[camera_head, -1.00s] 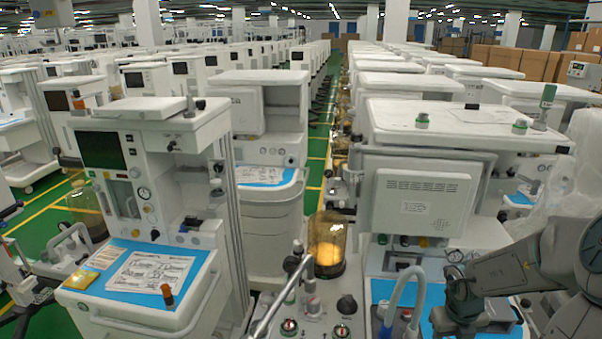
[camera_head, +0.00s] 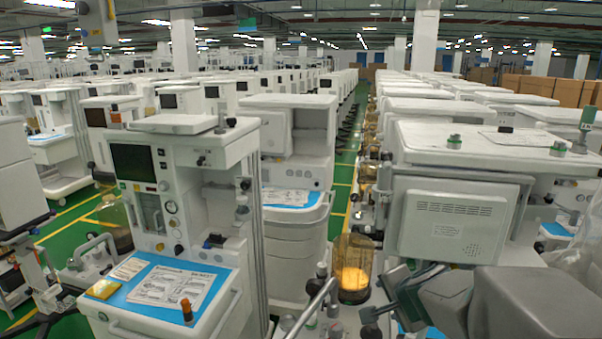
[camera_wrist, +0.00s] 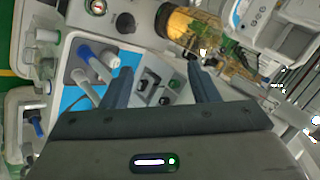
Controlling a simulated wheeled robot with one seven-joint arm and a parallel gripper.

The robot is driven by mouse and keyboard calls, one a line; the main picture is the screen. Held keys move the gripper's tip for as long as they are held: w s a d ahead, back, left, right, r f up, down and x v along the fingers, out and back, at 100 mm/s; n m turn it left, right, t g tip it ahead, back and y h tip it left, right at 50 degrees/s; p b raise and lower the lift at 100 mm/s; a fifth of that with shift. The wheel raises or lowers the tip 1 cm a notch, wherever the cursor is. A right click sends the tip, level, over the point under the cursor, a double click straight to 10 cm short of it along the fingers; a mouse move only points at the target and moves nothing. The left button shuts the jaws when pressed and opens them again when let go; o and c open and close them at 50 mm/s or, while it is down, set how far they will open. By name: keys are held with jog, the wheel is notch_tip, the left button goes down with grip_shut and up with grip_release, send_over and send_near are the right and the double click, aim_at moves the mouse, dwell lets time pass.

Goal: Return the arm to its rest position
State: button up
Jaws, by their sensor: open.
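My gripper (camera_wrist: 162,82) is open in the wrist view, with its two dark fingers apart and nothing visible between them. In the head view my grey arm (camera_head: 530,302) reaches in from the lower right, folded low in front of the right-hand anaesthesia cart (camera_head: 455,225). The dark end of the arm (camera_head: 405,298) lies just right of the amber glass canister (camera_head: 353,268); its fingers cannot be made out clearly there. The canister also shows beyond the fingers in the wrist view (camera_wrist: 190,22), which looks over a cart top with knobs and tubes.
A cart with a dark screen (camera_head: 133,162) and a blue work surface (camera_head: 148,268) holding papers stands at left. Metal tubes and fittings rise near the canister. Rows of carts fill the hall; a green aisle (camera_head: 343,170) runs between them.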

jog(key=s+a+n+g+y+b, duration=0.1)
jog(key=s+a+n+g+y, duration=0.1)
jog(key=s+a+n, duration=0.5)
jog(key=s+d+f+n+g+h+b, duration=0.1)
jog(key=s+d+n+g+h, duration=0.1)
jog(key=s+n, duration=0.4)
jog(key=s+d+g, duration=0.1)
jog(key=s, duration=0.4)
jog(key=shift+s+d+f, duration=0.2)
jog(key=shift+s, duration=0.2)
